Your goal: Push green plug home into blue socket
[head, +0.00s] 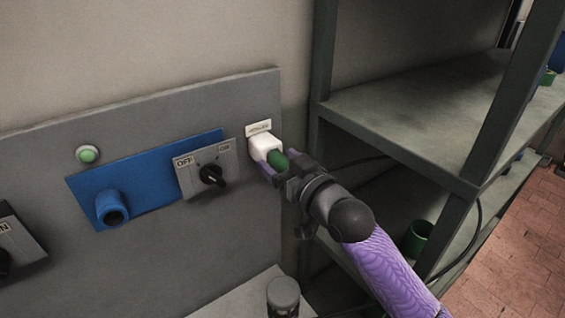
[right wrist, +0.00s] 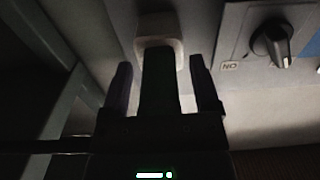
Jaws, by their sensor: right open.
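The green plug (head: 278,160) sits with its front end in a white holder (head: 266,143) on the grey wall panel, under a small label. My right gripper (head: 283,166) is open around the plug, one purple finger on each side. In the right wrist view the plug (right wrist: 157,82) is a dark shape between the two fingers (right wrist: 160,66), with a visible gap on each side. The blue socket (head: 112,210) is a round, open tube on a blue plate, to the left on the same panel, and looks empty. My left gripper is not in view.
A rotary OFF/ON switch (head: 210,173) sticks out between the socket and the holder. A green button (head: 88,155) is above the socket. A grey shelf rack (head: 410,110) stands close on the right, with a black cable (head: 478,225) running by it.

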